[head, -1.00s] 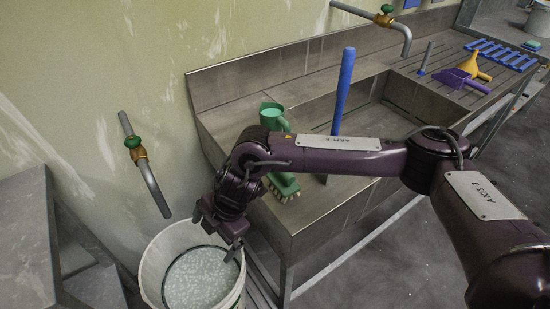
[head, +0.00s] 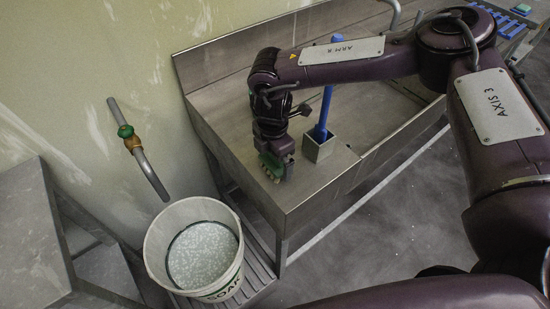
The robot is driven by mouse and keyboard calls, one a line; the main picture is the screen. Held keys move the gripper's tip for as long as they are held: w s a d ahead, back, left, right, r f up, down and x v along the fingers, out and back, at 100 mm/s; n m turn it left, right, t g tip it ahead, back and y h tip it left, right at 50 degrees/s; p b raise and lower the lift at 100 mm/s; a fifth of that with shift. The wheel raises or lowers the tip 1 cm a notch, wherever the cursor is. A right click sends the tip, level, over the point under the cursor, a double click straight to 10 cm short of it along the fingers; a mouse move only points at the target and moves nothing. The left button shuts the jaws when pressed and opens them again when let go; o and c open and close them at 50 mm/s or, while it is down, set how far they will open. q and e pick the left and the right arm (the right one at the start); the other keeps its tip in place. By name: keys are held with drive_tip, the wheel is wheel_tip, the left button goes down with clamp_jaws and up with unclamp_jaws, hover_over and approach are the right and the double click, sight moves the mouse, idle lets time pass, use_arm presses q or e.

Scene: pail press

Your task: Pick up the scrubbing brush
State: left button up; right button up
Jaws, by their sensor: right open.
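The scrubbing brush (head: 274,167), green with pale bristles, is near the left front corner of the steel sink counter. My right gripper (head: 275,150) is down at the brush, pointing downward with its jaws open around or just above it. The gripper covers much of the brush, so I cannot tell whether the fingers touch it. My left gripper is not in view.
A white bucket (head: 154,258) of soapy liquid stands below the counter's left end. A blue handle (head: 325,105) stands upright in a square metal holder (head: 319,150) right of my gripper. A pipe with a green tap (head: 126,131) juts from the wall.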

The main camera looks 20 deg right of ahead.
drive_tip(key=shift+f, duration=0.6)
drive_tip(key=c, duration=0.9)
drive_tip(key=shift+r, duration=0.1)
wheel_tip(320, 180, up, 11)
drive_tip(key=shift+w+f+b, duration=0.1)
drive_tip(key=shift+f+b, duration=0.1)
drive_tip(key=shift+b, duration=0.65)
wheel_tip(320, 180, up, 9)
drive_tip(key=shift+r+p, duration=0.15)
drive_tip(key=shift+p, duration=0.15)
